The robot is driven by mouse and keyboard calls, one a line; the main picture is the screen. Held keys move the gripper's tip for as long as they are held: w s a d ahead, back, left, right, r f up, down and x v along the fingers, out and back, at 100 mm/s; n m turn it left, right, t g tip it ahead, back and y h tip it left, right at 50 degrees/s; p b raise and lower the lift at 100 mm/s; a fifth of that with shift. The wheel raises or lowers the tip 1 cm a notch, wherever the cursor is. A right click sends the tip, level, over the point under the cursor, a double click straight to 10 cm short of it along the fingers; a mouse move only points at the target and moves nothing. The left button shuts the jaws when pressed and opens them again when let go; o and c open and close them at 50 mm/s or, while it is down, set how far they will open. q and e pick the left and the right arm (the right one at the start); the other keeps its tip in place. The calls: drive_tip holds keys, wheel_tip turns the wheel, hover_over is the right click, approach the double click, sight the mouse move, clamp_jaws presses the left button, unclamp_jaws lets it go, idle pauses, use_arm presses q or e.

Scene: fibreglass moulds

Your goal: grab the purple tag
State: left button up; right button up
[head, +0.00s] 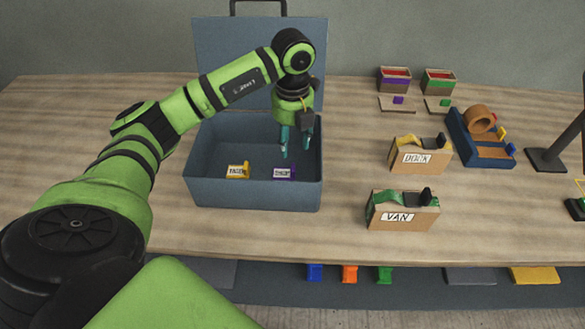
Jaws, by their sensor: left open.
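A white tag with a purple edge (284,173) lies on the floor of the open blue-grey case (250,196), right of the middle. Its dark lettering is too small to read surely. My left gripper (295,149) points down into the case, its teal fingers apart and empty. In the picture it is just above and slightly right of the purple-edged tag, with a gap between them. A similar tag with a yellow edge (238,171) lies to the left in the case. My right gripper does not show.
The case's raised lid (225,60) stands behind the gripper, and its walls surround the tags. To the right are cardboard boxes marked DOCK (420,158) and VAN (402,215), a blue tape holder (465,135), and a small purple block (398,99) before a purple-rimmed bin (394,84).

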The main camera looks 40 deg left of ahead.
sight(292, 169)
use_arm(q)
drive_tip(key=shift+f+b, duration=0.3)
drive_tip(key=shift+f, duration=0.6)
drive_tip(key=shift+s+d, duration=0.1)
drive_tip(key=shift+s, duration=0.05)
drive_tip(key=shift+s+f+p, duration=0.1)
drive_tip(key=shift+f+p, duration=0.35)
drive_tip(key=shift+f, duration=0.2)
drive_tip(key=f+p, duration=0.1)
drive_tip(key=f, duration=0.1)
drive_tip(key=f+p, duration=0.1)
drive_tip(key=f, duration=0.1)
drive_tip(key=shift+w+a+f, duration=0.2)
drive_tip(key=shift+f, duration=0.6)
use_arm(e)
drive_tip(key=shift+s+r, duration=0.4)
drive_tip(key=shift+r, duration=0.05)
use_arm(q)
drive_tip(key=c, duration=0.9)
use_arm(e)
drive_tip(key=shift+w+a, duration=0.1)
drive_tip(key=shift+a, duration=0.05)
